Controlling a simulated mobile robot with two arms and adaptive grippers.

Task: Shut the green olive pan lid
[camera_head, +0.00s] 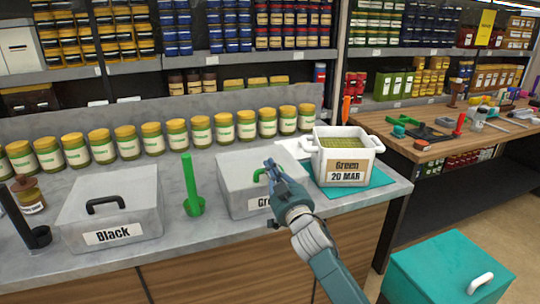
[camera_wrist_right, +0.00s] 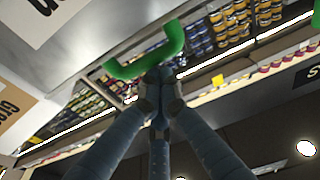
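The green olive pan lid (camera_head: 238,172) is a grey box-shaped cover with a green handle (camera_head: 259,175) and a white label partly hidden behind my gripper. It sits on the grey counter, left of the white pan (camera_head: 323,157) labelled "Green 20 MAR". The pan is uncovered and full of green olives (camera_head: 343,143). My right gripper (camera_head: 271,176) is at the lid's handle; in the right wrist view its fingers (camera_wrist_right: 160,84) come together at the green handle (camera_wrist_right: 148,58) and look closed on it. The exact contact is partly hidden. My left gripper is not in view.
A second grey lid labelled "Black" (camera_head: 135,195) stands on the counter at the left. A green upright tool (camera_head: 191,185) stands between the two lids. Several olive jars (camera_head: 177,134) line the back. The pan stands on a teal mat (camera_head: 372,179). A teal box (camera_head: 430,268) stands front right.

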